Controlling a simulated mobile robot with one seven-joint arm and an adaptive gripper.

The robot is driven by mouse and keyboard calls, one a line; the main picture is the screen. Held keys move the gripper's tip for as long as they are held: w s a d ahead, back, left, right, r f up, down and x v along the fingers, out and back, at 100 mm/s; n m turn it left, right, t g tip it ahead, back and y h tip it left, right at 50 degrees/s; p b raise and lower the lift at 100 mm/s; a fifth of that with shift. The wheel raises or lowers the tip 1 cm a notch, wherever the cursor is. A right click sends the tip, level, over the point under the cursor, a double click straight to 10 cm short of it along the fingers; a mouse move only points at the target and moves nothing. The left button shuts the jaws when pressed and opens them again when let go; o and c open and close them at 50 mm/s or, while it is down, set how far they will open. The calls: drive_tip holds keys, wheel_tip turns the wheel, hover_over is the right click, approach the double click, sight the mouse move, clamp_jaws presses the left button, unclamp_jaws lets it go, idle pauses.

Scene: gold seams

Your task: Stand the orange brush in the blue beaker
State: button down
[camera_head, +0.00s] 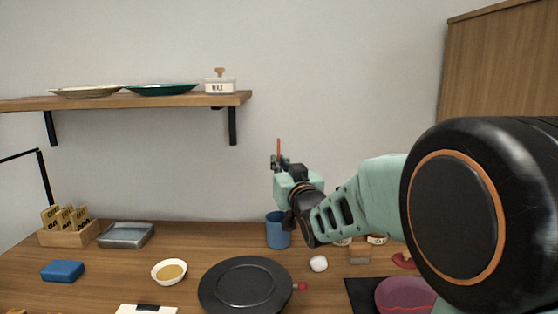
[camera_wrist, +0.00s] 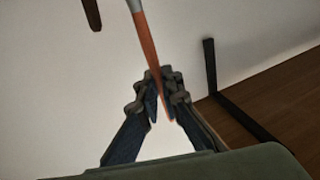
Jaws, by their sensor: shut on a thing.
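The orange brush (camera_head: 279,147) stands roughly upright above my gripper (camera_head: 281,162) in the head view. In the wrist view the brush (camera_wrist: 148,45) runs between the fingers, with a grey part at the top edge of the picture. My gripper (camera_wrist: 160,88) is shut on the brush's orange shaft. The blue beaker (camera_head: 277,232) stands upright on the table below my gripper, its right side partly covered by my arm. The brush is held above the beaker and apart from it. The brush's lower end is hidden in the head view.
A black plate (camera_head: 245,288) lies in front of the beaker, with a small white object (camera_head: 318,263) to its right. A white bowl (camera_head: 169,271) and a glass tray (camera_head: 126,236) are further left. A wall shelf (camera_head: 150,101) juts out at upper left, holding plates and a jar.

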drive_tip(key=shift+f+b, duration=0.85)
drive_tip(key=shift+f, duration=1.05)
wheel_tip(320, 180, down, 6)
drive_tip(key=b, duration=0.7)
drive_tip(key=shift+f, duration=0.2)
drive_tip(key=c, duration=2)
unclamp_jaws()
drive_tip(key=shift+c, duration=0.2)
wheel_tip(320, 180, up, 10)
drive_tip(key=shift+r, duration=0.1)
drive_tip(key=shift+s, duration=0.1)
